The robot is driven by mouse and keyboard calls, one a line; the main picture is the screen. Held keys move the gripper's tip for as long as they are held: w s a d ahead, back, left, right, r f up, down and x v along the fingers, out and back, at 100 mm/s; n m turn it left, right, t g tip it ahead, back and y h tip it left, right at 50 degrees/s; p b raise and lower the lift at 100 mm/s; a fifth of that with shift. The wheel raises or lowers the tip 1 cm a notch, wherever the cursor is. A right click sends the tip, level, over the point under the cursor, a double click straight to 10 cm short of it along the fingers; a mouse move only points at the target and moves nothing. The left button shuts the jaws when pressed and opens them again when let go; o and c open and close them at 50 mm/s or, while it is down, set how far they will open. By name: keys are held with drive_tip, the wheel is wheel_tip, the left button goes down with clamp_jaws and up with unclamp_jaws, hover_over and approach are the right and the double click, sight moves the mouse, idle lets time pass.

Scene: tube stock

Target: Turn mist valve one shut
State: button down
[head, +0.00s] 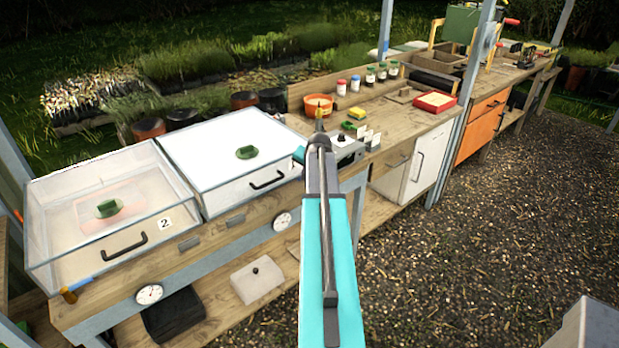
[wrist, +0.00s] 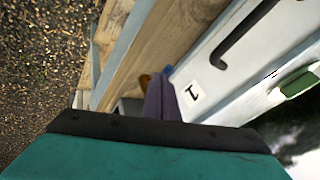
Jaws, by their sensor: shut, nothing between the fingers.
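Mist valve one (wrist: 144,81) shows in the wrist view as a small brass body with a bit of blue handle (wrist: 167,69) beside it, at the bench edge near the label 1. My gripper (wrist: 162,88) is shut and empty, its fingers just in front of the valve and covering part of it. I cannot tell whether the fingers touch the handle, nor the handle's full angle. In the head view my teal arm hides this valve and most of the gripper.
The white-lidded box (head: 228,155) with a black handle is beside the valve. A clear box marked 2 (head: 115,215) stands left of it, with another blue-handled brass valve (head: 72,290) at its front corner. Dial gauges (head: 283,221) line the bench front. Gravel floor (head: 470,230) is open at right.

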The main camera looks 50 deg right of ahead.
drive_tip(key=shift+w+a, duration=0.15)
drive_tip(key=shift+a, duration=0.05)
drive_tip(key=shift+d, duration=0.1)
drive_tip(key=shift+s+d, duration=0.5)
drive_tip(key=shift+s, duration=0.1)
idle(0.4)
drive_tip(key=shift+s+a, duration=0.1)
drive_tip(key=s+f+b+v, duration=0.1)
drive_tip(key=b+v, duration=0.1)
drive_tip(key=v, duration=1)
drive_tip(key=shift+s+a+b, duration=0.3)
drive_tip(key=shift+s+a, duration=0.1)
drive_tip(key=shift+a, duration=0.05)
